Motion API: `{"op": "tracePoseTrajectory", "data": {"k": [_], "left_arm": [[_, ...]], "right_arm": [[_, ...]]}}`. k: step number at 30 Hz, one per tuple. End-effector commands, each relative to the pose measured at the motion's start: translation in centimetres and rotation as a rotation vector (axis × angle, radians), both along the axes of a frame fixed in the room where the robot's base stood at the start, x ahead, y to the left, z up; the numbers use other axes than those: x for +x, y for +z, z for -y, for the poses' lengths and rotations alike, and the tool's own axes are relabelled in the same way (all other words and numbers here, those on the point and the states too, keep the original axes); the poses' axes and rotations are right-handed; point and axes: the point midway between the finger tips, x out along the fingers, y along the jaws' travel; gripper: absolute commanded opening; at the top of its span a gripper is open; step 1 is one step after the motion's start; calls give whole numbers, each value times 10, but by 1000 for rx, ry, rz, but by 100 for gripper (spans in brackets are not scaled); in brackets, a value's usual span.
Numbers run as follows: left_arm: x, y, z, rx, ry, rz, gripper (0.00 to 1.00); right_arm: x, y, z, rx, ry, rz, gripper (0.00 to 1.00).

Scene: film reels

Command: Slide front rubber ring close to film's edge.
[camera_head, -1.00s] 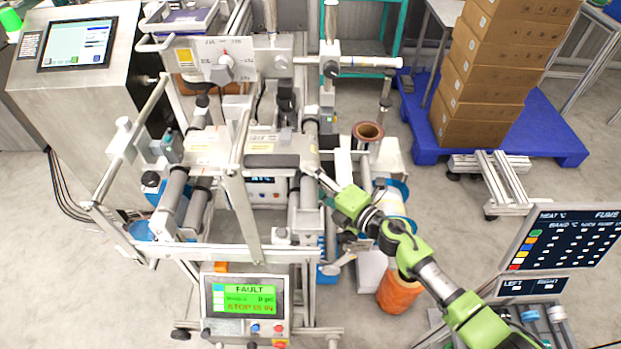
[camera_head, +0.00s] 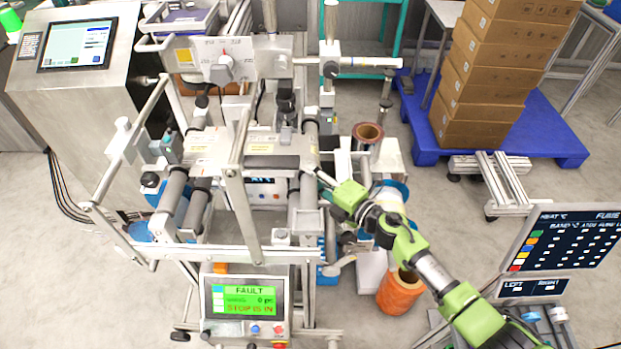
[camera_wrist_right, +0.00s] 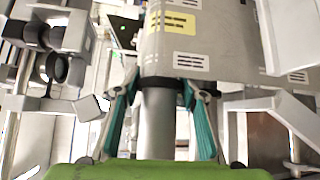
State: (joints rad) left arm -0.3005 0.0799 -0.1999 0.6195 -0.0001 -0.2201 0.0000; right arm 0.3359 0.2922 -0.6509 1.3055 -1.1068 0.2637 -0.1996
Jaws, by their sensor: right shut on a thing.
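The film (camera_wrist_right: 215,40) is a wide grey web with printed white and yellow labels, running over a grey roller (camera_wrist_right: 158,125) in the right wrist view. The black rubber ring (camera_wrist_right: 163,83) sits around this roller at the film's near edge; I cannot tell whether they touch. My right gripper (camera_wrist_right: 163,92) has its teal fingers on both sides of the ring and is shut on it. In the head view my right gripper (camera_head: 320,176) reaches in from the right to the roller end, where the ring is too small to make out. My left gripper is not in view.
Metal frame bars (camera_head: 238,205) stand left of my right gripper. A fault screen (camera_head: 246,298) is in front. A brown reel (camera_head: 367,134) and an orange roll (camera_head: 400,293) stand near my right arm. Boxes on a blue pallet (camera_head: 560,145) are farther right.

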Motion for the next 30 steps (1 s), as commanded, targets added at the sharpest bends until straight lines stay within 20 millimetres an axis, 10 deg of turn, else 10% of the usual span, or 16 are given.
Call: {"op": "tracePoseTrajectory", "data": {"k": [2, 3, 5, 19, 30], "left_arm": [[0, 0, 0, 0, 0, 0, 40], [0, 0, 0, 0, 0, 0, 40], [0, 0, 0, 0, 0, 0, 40], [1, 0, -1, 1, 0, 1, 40], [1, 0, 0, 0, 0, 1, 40]], "right_arm": [[0, -1, 0, -2, 0, -1, 0], [0, -1, 0, -1, 0, -1, 43], [0, -1, 0, -1, 0, -1, 56], [-7, 0, 9, -4, -2, 0, 56], [-61, 9, 60, -2, -1, -3, 56]]}}
